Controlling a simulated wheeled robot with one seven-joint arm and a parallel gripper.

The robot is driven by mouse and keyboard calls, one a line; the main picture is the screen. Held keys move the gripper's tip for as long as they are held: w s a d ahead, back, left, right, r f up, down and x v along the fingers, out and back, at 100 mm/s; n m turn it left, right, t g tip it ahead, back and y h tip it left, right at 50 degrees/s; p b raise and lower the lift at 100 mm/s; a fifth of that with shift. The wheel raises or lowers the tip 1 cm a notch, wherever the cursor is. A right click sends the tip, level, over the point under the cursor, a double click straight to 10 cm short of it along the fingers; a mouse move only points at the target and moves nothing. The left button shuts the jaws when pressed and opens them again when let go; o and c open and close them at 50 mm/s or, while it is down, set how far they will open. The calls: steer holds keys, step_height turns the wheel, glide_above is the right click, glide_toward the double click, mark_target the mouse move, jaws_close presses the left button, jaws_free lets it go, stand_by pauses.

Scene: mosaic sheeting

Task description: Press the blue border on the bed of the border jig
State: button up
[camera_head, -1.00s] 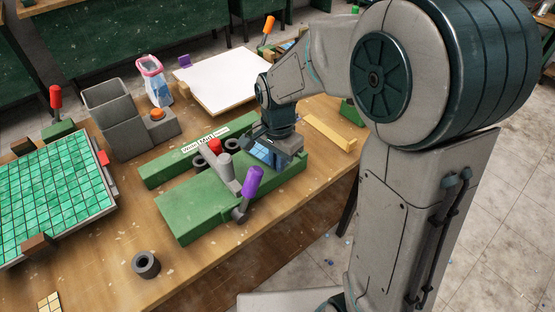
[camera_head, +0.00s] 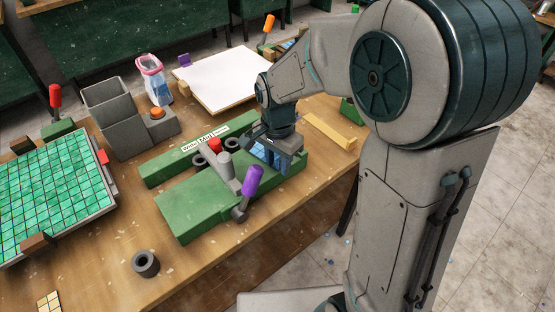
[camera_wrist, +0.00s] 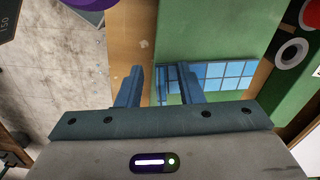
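The green border jig (camera_head: 190,212) stands on the bench, with a purple-handled lever (camera_head: 252,180) at its near side. The blue border (camera_wrist: 228,76), a strip of blue tiles, lies on the jig's green bed in the wrist view. In the head view it is mostly hidden under my gripper (camera_head: 272,165). In the wrist view my gripper (camera_wrist: 160,88) has its two blue fingers apart. The border's end shows between them, with a gap beside the left finger. The right finger covers part of the border, and I cannot tell if it touches.
A red knob (camera_head: 215,145) and dark rings stand on the jig near my gripper. A grey bin (camera_head: 108,110), a white board (camera_head: 225,75), a green tile sheet (camera_head: 50,195) and a loose dark ring (camera_head: 146,264) are around it. Bare bench lies in front.

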step_height(320, 180, up, 14)
stand_by(0.6)
steer(key=shift+f, duration=0.1)
steer(key=s+d+f+n+t, duration=0.1)
steer(key=s+d+f+n, duration=0.1)
steer(key=s+d+n, duration=0.2)
steer(key=s+d+f+n+t, duration=0.2)
steer(key=s+d+f+n, duration=0.1)
steer(key=s+d, duration=0.4)
steer(key=s+n, duration=0.1)
steer(key=s, duration=0.2)
steer(key=shift+f+n, duration=0.3)
steer(key=shift+n, duration=0.1)
steer(key=shift+w, duration=0.1)
stand_by(0.8)
